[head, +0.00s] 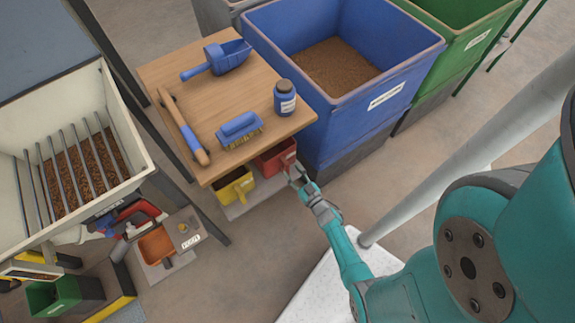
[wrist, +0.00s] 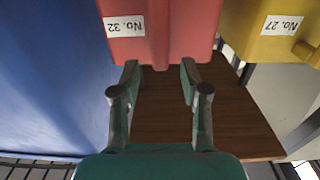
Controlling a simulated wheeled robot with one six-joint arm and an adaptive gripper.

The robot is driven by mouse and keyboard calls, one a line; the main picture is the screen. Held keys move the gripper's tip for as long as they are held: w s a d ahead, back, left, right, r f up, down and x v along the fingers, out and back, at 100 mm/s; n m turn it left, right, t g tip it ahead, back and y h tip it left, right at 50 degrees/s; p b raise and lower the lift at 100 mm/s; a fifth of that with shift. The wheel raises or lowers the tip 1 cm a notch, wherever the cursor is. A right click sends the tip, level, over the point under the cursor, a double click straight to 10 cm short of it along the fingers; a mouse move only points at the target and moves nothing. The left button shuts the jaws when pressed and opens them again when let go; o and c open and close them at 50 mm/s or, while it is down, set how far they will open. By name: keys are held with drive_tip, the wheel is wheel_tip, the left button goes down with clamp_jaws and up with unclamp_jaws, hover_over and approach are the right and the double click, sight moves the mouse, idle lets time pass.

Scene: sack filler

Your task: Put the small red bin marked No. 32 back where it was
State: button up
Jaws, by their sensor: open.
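In the wrist view, which is upside down, the red bin (wrist: 188,28) carries a "No. 32" label. My gripper (head: 299,178) is at the bin's front in the head view. In the wrist view my gripper (wrist: 160,78) is open, its fingertips on either side of the bin's front handle, not closed on it. Whether the fingers touch it cannot be told.
The yellow bin (head: 236,187), marked No. 27, sits beside the red one. The wooden table (head: 168,75) overhangs both and bears a scoop, brush and bottle. A large blue container (head: 350,120) stands close on the right. The floor in front is partly clear.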

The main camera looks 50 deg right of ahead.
drive_tip(key=v, duration=0.7)
drive_tip(key=s+a+r+n, duration=0.1)
drive_tip(key=s+a+r, duration=0.8)
drive_tip(key=a+r, duration=0.3)
drive_tip(key=s+a+r+n+g+y, duration=0.1)
drive_tip(key=s+r, duration=0.4)
drive_tip(key=r, duration=0.7)
drive_tip(key=s+a+r+n+g+y, duration=0.1)
drive_tip(key=s+a+r+y, duration=0.3)
drive_tip(key=r, duration=0.8)
drive_tip(key=s+a, duration=0.1)
drive_tip(key=a, duration=0.1)
drive_tip(key=shift+a, duration=0.3)
drive_tip(key=shift+c, duration=0.2)
